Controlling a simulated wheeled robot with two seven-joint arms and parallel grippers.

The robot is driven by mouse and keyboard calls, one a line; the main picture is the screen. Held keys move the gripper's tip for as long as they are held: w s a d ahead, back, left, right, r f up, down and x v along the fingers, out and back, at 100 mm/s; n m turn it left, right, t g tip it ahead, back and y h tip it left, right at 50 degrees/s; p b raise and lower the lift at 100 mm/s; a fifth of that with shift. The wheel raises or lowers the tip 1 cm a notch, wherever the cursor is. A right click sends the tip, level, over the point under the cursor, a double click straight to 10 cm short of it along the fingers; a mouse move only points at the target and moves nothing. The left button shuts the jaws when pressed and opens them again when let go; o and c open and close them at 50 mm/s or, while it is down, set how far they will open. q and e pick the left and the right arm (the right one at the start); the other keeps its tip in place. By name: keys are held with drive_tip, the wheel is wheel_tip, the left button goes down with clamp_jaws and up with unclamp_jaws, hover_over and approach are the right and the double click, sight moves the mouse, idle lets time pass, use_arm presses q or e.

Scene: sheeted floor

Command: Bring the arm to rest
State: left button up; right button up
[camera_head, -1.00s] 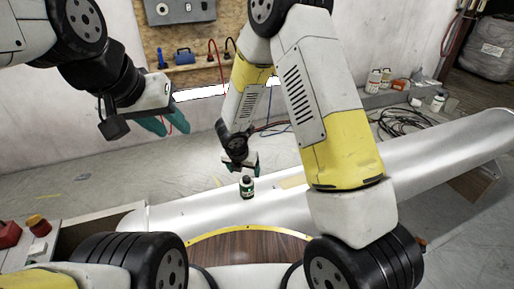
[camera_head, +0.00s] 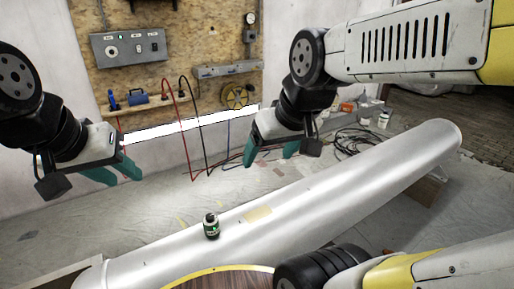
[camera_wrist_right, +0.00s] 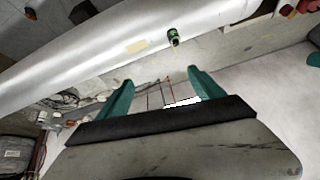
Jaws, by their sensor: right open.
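My right gripper (camera_head: 267,160) is raised over the floor behind the silver tube, in the middle of the head view. Its two teal fingers are apart with nothing between them, which also shows in the right wrist view (camera_wrist_right: 160,80). My left gripper (camera_head: 125,180) hangs in the air at the left of the head view. Its teal fingers look apart and hold nothing. A small dark bottle with a green label (camera_head: 211,226) stands upright on the silver tube (camera_head: 330,205). The bottle also shows in the right wrist view (camera_wrist_right: 173,37), clear of the fingers.
A wooden wall board (camera_head: 190,40) carries a grey switch box (camera_head: 130,47), a shelf and hanging red and black cables. Black cable coils (camera_head: 358,142) and small containers (camera_head: 364,113) lie at the back right. A round brown top with a yellow rim (camera_head: 225,280) is at the front.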

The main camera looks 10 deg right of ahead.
drive_tip(key=shift+s+a+r+m+y, duration=0.15)
drive_tip(key=shift+s+a+r+m, duration=0.1)
drive_tip(key=shift+s+m, duration=0.15)
drive_tip(key=shift+s+a+r+m+y, duration=0.1)
drive_tip(key=shift+s+r+m+y, duration=0.1)
drive_tip(key=shift+s+m, duration=0.15)
